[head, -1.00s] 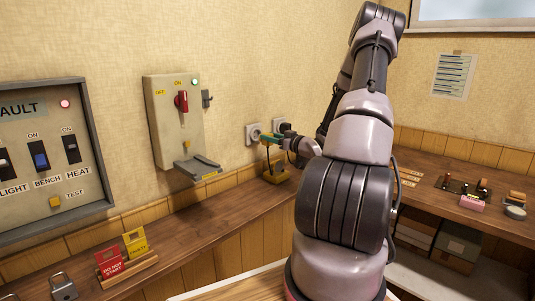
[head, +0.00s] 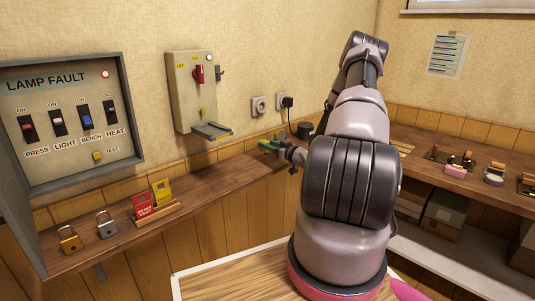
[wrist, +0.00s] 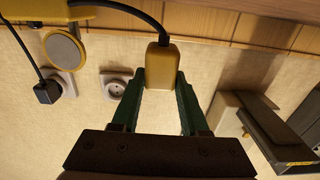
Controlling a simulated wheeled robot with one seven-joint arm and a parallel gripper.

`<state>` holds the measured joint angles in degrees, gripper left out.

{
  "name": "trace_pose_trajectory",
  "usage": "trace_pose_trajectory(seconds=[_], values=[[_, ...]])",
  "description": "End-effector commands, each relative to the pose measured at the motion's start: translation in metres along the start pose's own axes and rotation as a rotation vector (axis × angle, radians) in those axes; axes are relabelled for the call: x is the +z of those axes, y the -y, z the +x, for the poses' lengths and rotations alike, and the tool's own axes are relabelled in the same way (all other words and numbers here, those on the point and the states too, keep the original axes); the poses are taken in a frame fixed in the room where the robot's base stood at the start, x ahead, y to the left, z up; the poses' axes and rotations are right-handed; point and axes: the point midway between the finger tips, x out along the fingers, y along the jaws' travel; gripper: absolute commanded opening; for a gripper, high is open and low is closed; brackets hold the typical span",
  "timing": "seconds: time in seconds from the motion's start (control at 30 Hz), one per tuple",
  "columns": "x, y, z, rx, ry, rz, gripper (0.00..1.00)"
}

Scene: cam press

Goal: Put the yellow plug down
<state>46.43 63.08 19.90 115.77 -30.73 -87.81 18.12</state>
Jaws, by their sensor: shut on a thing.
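My gripper (wrist: 160,88) is shut on the yellow plug (wrist: 162,66), which sits between the two green fingertips in the wrist view. A black cord (wrist: 135,12) runs from the plug toward a yellow machine part (wrist: 82,13) at the top left. In the head view, my gripper (head: 269,146) is low over the wall shelf (head: 225,168), below the sockets. The plug is not clear there. I cannot tell whether it touches the shelf. An empty wall socket (head: 260,105) stands out; it also shows in the wrist view (wrist: 115,86).
A black plug (head: 288,101) fills the socket to the right. A switch box (head: 191,95) with a red lever and ledge is on the wall to the left. Padlocks (head: 106,226) and red and yellow tags (head: 161,190) are on the left shelf. Bare shelf lies between tags and gripper.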

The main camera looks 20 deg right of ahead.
Motion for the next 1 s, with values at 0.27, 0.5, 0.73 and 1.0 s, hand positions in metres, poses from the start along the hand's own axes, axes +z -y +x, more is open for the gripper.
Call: trace_pose_trajectory(seconds=[0.27, 0.5, 0.73, 1.0], values=[[0.034, 0.000, 0.000, 0.000, 0.000, 0.000, 0.00], [0.035, 0.000, 0.000, 0.000, -0.001, -0.001, 0.00], [0.042, 0.000, 0.000, 0.000, 0.000, 0.000, 0.00], [0.046, 0.000, 0.000, 0.000, -0.001, -0.001, 0.00]])
